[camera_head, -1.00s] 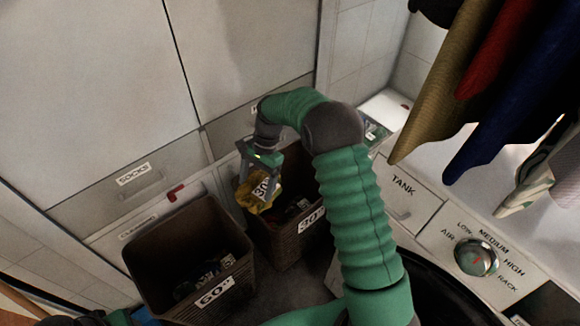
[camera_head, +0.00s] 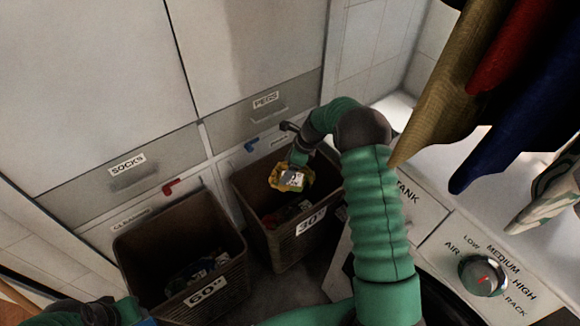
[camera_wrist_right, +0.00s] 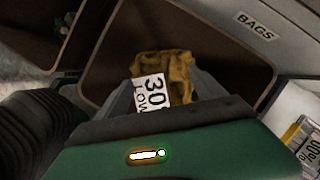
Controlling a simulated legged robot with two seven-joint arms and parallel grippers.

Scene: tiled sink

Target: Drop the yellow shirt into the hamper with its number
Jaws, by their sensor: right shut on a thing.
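The yellow shirt (camera_head: 284,183) is bunched up, with a white label on it. In the right wrist view the label on the shirt (camera_wrist_right: 168,72) reads "30" and "LOW". My right gripper (camera_head: 291,174) is shut on the shirt and holds it over the opening of the 30° hamper (camera_head: 330,208). This brown hamper has several clothes in it. The 60° hamper (camera_head: 128,250), also brown, stands to its left with clothes inside. Part of my left arm shows at the lower left edge; its gripper cannot be made out.
A machine with a knob (camera_head: 481,272) and a drawer marked TANK (camera_head: 410,196) stands at the right. Clothes (camera_head: 440,85) hang above it. Drawers marked SOCKS (camera_head: 127,165) and PEDS (camera_head: 265,100) are behind the hampers.

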